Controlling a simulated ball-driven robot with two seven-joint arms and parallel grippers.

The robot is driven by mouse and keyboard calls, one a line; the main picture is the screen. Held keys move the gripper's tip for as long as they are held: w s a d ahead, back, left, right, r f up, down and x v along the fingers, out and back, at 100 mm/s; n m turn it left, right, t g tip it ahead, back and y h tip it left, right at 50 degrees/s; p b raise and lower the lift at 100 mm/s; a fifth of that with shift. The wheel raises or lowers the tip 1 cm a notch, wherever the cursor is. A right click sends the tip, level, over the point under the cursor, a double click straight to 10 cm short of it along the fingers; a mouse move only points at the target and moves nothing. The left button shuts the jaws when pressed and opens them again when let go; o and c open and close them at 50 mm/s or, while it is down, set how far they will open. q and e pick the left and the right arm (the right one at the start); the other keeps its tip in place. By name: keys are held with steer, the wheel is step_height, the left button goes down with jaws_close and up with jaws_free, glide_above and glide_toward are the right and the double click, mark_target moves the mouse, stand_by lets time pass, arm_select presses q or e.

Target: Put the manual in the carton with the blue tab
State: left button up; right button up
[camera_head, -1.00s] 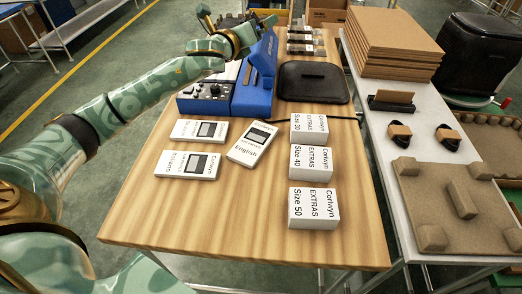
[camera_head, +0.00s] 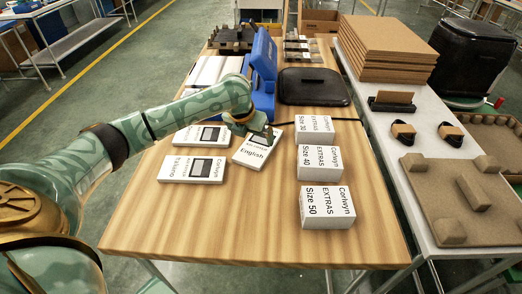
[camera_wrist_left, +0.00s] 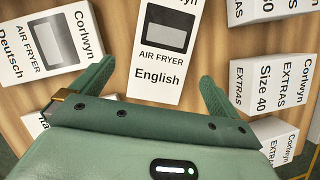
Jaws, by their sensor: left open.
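The manuals are white booklets lying flat on the wooden table. The one marked English (camera_head: 256,155) lies tilted, right of two others, an upper one (camera_head: 192,137) and a lower one (camera_head: 191,171). My left gripper (camera_head: 249,124) is over the far end of the English manual and hides part of it. In the left wrist view, my open left gripper (camera_wrist_left: 156,76) has its fingers on either side of the English manual (camera_wrist_left: 163,50), and a Deutsch manual (camera_wrist_left: 42,42) lies to the left. I see no carton with a clear blue tab. My right gripper is not in view.
Three white EXTRAS boxes (camera_head: 327,208) stand in a column to the right. A blue machine (camera_head: 263,70) and a black tray (camera_head: 314,87) are behind. A side table holds stacked brown cardboard (camera_head: 389,50) and a brown insert (camera_head: 447,190). The table's front is clear.

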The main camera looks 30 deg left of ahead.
mark_target(259, 144)
arm_select(q)
steer(key=b+x, duration=0.2)
steer(key=x, duration=0.1)
steer(key=w+b+x, duration=0.1)
steer(key=b+x, duration=0.1)
steer(key=x, duration=0.2)
steer(key=shift+d+r, duration=0.15)
steer(key=shift+r, duration=0.05)
steer(key=shift+s+r, duration=0.15)
steer(key=shift+r, duration=0.05)
steer(key=c, duration=1)
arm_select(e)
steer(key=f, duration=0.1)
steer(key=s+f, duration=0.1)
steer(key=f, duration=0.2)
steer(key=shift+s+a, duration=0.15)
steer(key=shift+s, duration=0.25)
arm_select(q)
steer(key=shift+r, duration=0.1)
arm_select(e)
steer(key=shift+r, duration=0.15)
